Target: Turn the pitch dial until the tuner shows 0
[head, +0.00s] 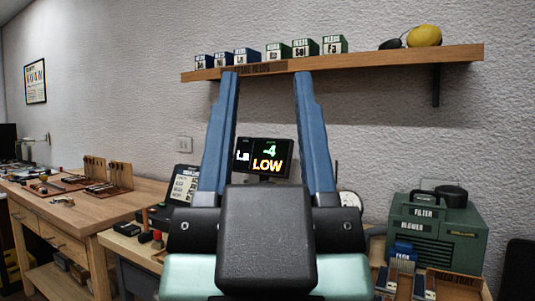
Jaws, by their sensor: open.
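The tuner (264,156) is a small dark screen seen between my fingers in the head view. It reads "-4" in green and "LOW" in orange, with "La" at its left. My gripper (265,74) is open, with two long blue fingers pointing up and away and nothing between them. It is in front of the tuner and the wall. I cannot make out the pitch dial for certain. A pale round part (349,203) shows partly behind my right finger, and my gripper body hides much of the bench.
A wooden shelf (380,61) holds several labelled reed boxes and a yellow object (424,36). A green filter blower (437,232) stands at right. A workbench (75,203) with tools is at left. A dark sign panel (185,185) stands left of my gripper.

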